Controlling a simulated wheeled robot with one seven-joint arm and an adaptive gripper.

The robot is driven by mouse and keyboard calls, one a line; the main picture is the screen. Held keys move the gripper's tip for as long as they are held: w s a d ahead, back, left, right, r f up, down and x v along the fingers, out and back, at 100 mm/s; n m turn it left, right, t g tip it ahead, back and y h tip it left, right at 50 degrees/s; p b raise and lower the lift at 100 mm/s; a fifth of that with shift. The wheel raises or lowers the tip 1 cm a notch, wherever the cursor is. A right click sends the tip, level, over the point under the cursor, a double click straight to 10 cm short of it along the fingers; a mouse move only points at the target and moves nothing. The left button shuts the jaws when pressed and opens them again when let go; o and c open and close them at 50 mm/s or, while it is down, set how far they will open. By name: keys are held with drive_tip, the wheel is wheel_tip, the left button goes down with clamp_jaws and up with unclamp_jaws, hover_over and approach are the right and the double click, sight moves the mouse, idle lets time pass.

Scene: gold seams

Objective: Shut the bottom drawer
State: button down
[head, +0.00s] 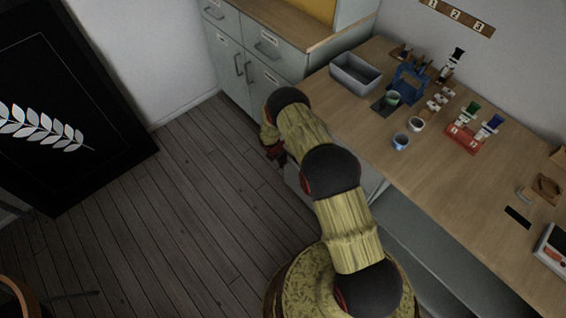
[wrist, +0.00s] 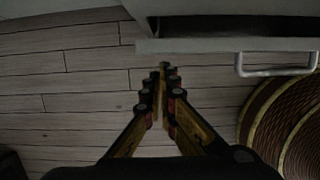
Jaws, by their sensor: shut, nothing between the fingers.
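The bottom drawer shows in the wrist view as a grey front edge (wrist: 215,45) with a metal bar handle (wrist: 275,69) at the right. A dark gap lies between this front and the cabinet above it, so the drawer stands part way out. My gripper (wrist: 164,68) is shut and empty, its fingertips just short of the drawer front and left of the handle. I cannot tell whether they touch it. In the head view my gripper (head: 272,153) is low beside the workbench, and my arm hides most of the drawer.
The workbench top (head: 440,190) carries a grey bin (head: 355,74), cups, and a red rack (head: 464,137). Grey cabinets (head: 255,60) stand at the back. The wooden floor (head: 190,210) left of my arm is clear. A black panel (head: 60,110) stands at the left.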

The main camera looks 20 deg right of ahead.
drive_tip(key=s+a+r+p, duration=0.2)
drive_tip(key=a+r, duration=0.3)
drive_tip(key=r, duration=0.4)
drive_tip(key=shift+r+p, duration=0.35)
drive_tip(key=shift+p, duration=0.4)
